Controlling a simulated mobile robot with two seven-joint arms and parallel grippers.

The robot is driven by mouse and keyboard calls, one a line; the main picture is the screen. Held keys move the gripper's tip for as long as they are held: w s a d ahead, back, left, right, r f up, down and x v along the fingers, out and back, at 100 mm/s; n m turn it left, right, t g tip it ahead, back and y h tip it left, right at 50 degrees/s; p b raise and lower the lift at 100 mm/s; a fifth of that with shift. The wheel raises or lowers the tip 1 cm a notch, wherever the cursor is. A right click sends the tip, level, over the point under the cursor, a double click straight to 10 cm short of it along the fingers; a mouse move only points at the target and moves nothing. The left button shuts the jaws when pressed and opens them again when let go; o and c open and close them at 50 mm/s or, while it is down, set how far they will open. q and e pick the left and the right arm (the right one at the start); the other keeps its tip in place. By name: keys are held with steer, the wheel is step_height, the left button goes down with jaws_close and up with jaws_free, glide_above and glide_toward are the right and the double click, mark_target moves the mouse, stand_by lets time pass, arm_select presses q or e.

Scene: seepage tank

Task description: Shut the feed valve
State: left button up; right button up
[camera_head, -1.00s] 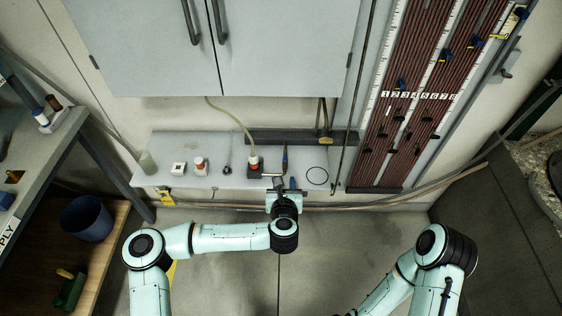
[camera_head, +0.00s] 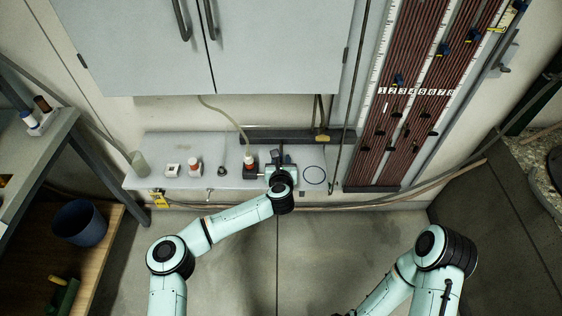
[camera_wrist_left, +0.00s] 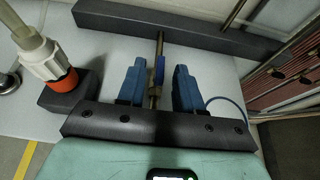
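The feed valve appears to be the brass pipe fitting with a blue lever (camera_wrist_left: 160,70) in the left wrist view. The lever lies roughly in line with the pipe. My left gripper (camera_wrist_left: 159,75) is open, with one blue finger on each side of the valve. I see gaps between the fingers and the valve. In the head view my left gripper (camera_head: 280,160) is over the bench by the wall and largely hides the valve. My right arm shows at the lower right, but its gripper is out of view.
A bottle with an orange collar and hose (camera_wrist_left: 62,77) stands in a dark block left of the gripper. The bench (camera_head: 150,180) also holds a red-capped bottle (camera_head: 195,164) and a thin ring (camera_head: 315,175). A grey cabinet (camera_head: 150,60) hangs above.

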arm_select(q)
jaws_close()
steer(key=shift+a, duration=0.1)
arm_select(e)
steer(key=shift+r, duration=0.1)
